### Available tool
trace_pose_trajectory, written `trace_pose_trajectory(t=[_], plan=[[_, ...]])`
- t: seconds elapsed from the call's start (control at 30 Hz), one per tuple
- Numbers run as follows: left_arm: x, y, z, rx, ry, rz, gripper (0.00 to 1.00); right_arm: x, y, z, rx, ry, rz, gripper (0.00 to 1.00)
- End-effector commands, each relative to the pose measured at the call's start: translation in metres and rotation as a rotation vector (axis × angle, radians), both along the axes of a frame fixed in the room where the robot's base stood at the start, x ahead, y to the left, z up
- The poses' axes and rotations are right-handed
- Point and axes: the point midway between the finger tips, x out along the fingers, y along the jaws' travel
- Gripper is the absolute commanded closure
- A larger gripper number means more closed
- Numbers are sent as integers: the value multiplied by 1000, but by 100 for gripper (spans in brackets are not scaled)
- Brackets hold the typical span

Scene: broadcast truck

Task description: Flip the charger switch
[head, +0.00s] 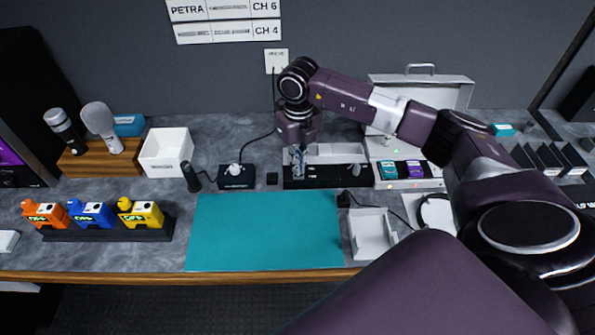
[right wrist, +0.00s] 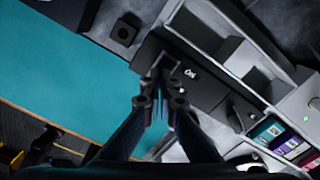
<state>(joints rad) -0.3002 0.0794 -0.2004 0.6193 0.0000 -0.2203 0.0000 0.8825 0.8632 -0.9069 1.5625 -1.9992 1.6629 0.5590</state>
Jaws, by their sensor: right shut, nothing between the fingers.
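A black panel box (head: 325,180) stands behind the teal mat. It also shows in the right wrist view (right wrist: 203,92), with a small white mark on its top. My right gripper (head: 298,168) points down at the panel's left end, and in the wrist view its fingertips (right wrist: 159,97) are shut and empty. A small grey metal piece (right wrist: 161,64) is just beyond the fingertips; I cannot tell whether they touch it. A grey knob (head: 356,170) sits at the panel's right end. A white dock (head: 408,184) beside the panel holds teal and purple packs. My left gripper is not in view.
The teal mat (head: 265,232) is bare in front. A black box with a white knob (head: 236,177) and a small black block (head: 272,179) stand left of the panel. A white tray (head: 372,236) is in front right. Microphones and a white bin (head: 167,152) are left.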

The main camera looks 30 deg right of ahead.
Motion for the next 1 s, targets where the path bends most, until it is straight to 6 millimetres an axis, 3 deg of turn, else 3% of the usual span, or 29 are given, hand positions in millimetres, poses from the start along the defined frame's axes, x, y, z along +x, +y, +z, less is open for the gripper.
trace_pose_trajectory(t=[0.47, 1.0], plan=[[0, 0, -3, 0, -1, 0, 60, 0, 0, -5, 0, 0, 0, 100], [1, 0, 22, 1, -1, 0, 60, 0, 0, 35, -1, -1, -1, 100]])
